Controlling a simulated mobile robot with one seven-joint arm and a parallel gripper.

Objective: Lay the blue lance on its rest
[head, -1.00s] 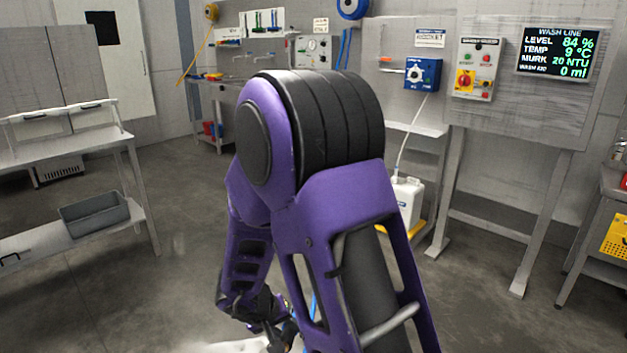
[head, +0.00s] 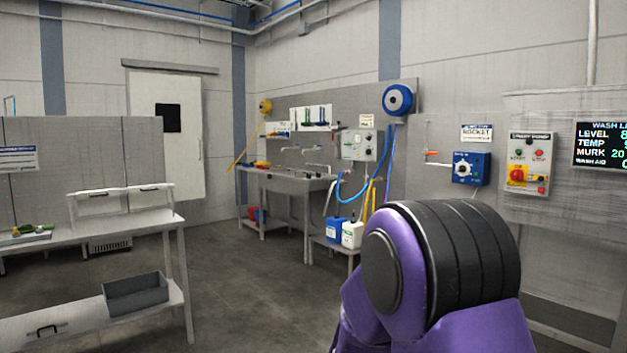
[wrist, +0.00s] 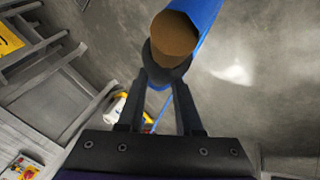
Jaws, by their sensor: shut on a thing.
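In the wrist view my gripper (wrist: 167,80) is shut on the blue lance (wrist: 207,14). The lance shows as a blue tube with a round brown end face and a dark collar at the fingertips. It runs out of the top of the view, so its far end is hidden. The floor lies behind it. In the head view neither the gripper nor the lance shows; only my purple arm is at the lower right. I cannot pick out the lance's rest for certain in either view.
A steel sink bench (head: 285,182) stands at the back wall, with a blue hose reel (head: 397,100) above its right end. A blue control box (head: 471,168) hangs on the right wall panel. A table (head: 120,232) with a grey bin (head: 136,295) stands left. The middle floor is clear.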

